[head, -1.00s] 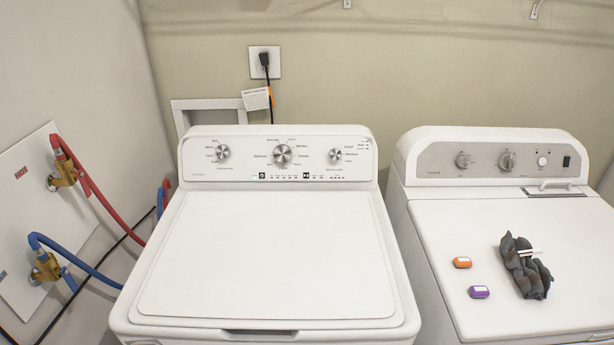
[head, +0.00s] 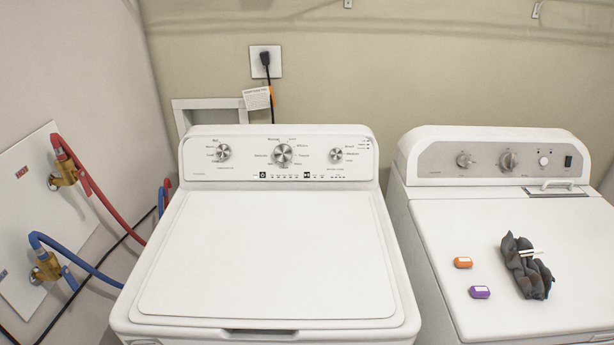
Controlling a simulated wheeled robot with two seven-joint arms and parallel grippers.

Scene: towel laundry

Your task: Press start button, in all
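The washer (head: 265,255) is white and stands in the middle of the head view with its lid closed. Its control panel (head: 243,160) runs along the back, with three silver knobs. The middle knob (head: 282,154) is the largest. A row of small dark marks and buttons (head: 285,177) sits below it; which one is the start button is too small to tell. The dryer (head: 470,230) is white and stands at the right, with a grey panel holding two knobs, a small round white button (head: 544,161) and a dark switch (head: 568,161). Neither gripper is in view.
Red (head: 90,185) and blue (head: 80,262) hoses run from the left wall. The washer lid is bare. A narrow gap separates the machines.

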